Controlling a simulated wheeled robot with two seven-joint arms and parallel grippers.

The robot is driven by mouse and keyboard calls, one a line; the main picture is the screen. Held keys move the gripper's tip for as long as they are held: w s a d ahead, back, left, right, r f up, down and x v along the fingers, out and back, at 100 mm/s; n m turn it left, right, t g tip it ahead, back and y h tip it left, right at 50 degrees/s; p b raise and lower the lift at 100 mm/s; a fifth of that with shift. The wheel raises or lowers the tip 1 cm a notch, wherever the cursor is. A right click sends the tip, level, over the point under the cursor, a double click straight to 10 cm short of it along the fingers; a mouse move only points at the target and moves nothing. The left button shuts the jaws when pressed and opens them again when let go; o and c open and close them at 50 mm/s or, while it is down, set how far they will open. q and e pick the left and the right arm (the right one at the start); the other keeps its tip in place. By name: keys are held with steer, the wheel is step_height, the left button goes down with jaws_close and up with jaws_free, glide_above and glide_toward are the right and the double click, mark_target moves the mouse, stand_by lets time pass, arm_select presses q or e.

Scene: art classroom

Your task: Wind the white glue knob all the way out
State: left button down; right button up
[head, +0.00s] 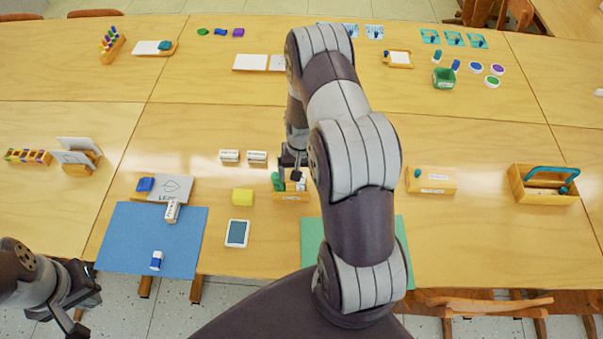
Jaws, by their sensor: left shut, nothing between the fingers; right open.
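My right gripper (291,172) is open, pointing down over a small wooden box (291,197) near the middle of the table. A green item (277,182) and a white item (300,185) stand in this box, close beside the fingers. I cannot tell whether the fingers touch them. On the blue mat (125,235) are a white stick-shaped item (171,212) at the top edge and a blue and white one (156,261) lower down. Both look like glue sticks. I cannot make out which part is the white knob. My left gripper (82,325) is shut and empty, off the table's front edge.
My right arm covers part of the green mat (312,240). A chair (485,304) is at the front right.

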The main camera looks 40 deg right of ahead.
stand_by(0.5)
steer(key=n, duration=0.7)
steer(key=shift+p, duration=0.4)
steer(key=n, duration=0.4)
steer(key=shift+w+d, duration=0.1)
steer(key=shift+w+d, duration=0.15)
steer(key=shift+w, duration=0.1)
